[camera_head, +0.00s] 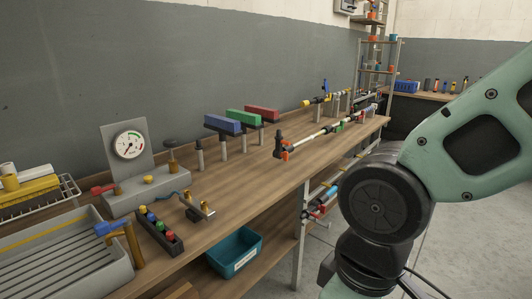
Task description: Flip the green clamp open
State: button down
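Two green parts show on the workbench (285,166), and I cannot tell for certain which is the green clamp. One is a green block (243,116) on a post, between a blue block (222,123) and a red block (262,113). The other is a small green piece (339,127) on a pale hose or rod (316,136) along the bench, too small to tell open or shut. My gripper is out of view; only pale green and black links of my arm show at the right, apart from both green parts.
A gauge panel (129,146) stands on the left of the bench, near a grey tray (60,262) and a dark rack of coloured knobs (160,231). A teal bin (235,252) sits below the bench. Open floor lies at the right.

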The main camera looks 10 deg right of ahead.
aim_at(341, 127)
jog(key=i+l+z, duration=0.2)
jog(key=i+z, duration=0.25)
jog(key=i, duration=0.35)
jog(key=i+j+z, duration=0.1)
jog(key=i+z, duration=0.4)
jog(key=i, duration=0.25)
jog(key=i+l+u, duration=0.4)
jog(key=i, duration=0.2)
jog(key=i+l+u, duration=0.35)
jog(key=i, duration=0.2)
jog(key=i+l+u, duration=0.4)
jog(key=l, duration=0.25)
jog(key=i+j, duration=0.05)
jog(key=i, duration=0.05)
